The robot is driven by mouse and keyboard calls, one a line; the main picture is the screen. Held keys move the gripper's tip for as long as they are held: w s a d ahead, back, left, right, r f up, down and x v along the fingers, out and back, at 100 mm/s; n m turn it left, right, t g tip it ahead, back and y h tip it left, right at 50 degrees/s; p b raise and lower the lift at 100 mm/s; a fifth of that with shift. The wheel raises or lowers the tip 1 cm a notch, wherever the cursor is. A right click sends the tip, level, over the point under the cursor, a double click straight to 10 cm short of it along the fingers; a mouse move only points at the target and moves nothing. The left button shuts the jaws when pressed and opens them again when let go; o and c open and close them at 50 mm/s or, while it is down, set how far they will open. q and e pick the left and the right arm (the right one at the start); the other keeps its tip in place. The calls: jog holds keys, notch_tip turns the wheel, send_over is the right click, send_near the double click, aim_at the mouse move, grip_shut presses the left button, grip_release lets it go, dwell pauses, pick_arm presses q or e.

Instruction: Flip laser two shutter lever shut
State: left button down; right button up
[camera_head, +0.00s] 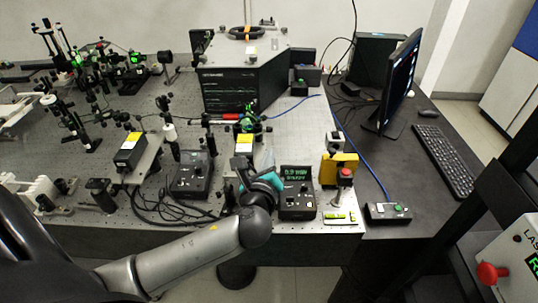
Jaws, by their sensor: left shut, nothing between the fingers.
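Two laser-like boxes with yellow labels stand on the optical bench: a black one (130,153) at the left, and another (244,145) in the middle, right behind my gripper. I cannot tell which of them is laser two. The shutter lever is too small or hidden to make out. My left arm reaches in from the lower left, and my left gripper (265,164) is near the front edge of the bench, pointing away toward the middle box. It is shut and empty, and it hides part of that box. Whether it touches anything is unclear. My right gripper is out of view.
A black controller (190,175) with cables is left of my gripper. A meter with a green display (297,192) is close on its right, then a red-topped button post (344,177). A large spectrometer housing (243,80) stands behind. The monitor (401,80) and keyboard (444,160) are at right.

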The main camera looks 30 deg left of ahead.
aim_at(271, 130)
pick_arm(q)
jog(key=x, duration=0.8)
jog(key=shift+b, duration=0.35)
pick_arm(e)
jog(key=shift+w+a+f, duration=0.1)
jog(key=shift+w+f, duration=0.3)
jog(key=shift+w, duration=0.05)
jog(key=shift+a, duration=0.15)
